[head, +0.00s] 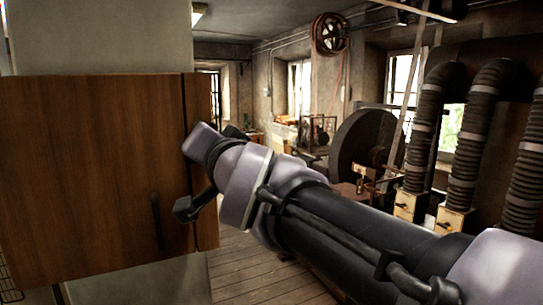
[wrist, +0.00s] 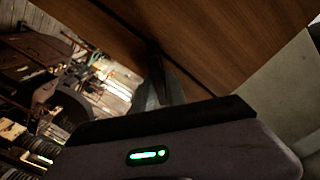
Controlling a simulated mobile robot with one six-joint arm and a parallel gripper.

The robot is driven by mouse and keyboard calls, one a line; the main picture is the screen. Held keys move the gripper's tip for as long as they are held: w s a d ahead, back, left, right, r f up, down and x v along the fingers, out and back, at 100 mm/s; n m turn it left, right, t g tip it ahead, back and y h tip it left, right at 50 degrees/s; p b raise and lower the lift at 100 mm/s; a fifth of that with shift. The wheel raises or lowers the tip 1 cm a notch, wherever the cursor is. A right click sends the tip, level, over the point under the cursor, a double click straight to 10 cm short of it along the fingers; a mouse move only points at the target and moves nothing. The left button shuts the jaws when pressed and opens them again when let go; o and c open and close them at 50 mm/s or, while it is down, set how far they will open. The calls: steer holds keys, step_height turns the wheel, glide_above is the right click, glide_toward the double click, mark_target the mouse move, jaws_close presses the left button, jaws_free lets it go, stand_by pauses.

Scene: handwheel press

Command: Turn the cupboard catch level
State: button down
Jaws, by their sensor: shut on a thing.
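The wooden cupboard (head: 90,170) fills the left of the head view, with a dark vertical seam near its right edge. In the wrist view its brown wood (wrist: 230,40) runs across the top, crossed by the dark seam. My gripper (wrist: 160,75) reaches up to the wood at this seam and is shut on the catch. The catch itself is hidden by my fingers, and I cannot tell its angle.
A dark upright bar (head: 155,220), perhaps a handle, shows low on the cupboard front. A pale wall (head: 100,38) stands behind the cupboard. Ribbed hoses (head: 475,130) and a large dark wheel (head: 362,145) stand at the right. Wooden floor (head: 250,272) shows below my arm.

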steer(key=m+b, duration=0.1)
steer(key=m, duration=0.4)
steer(key=shift+f, duration=0.15)
steer(key=shift+d+f+m+b, duration=0.1)
steer(key=shift+m+b, duration=0.35)
steer(key=shift+m, duration=2.05)
steer(key=c, duration=1.4)
jaws_free()
steer(key=shift+c, duration=0.2)
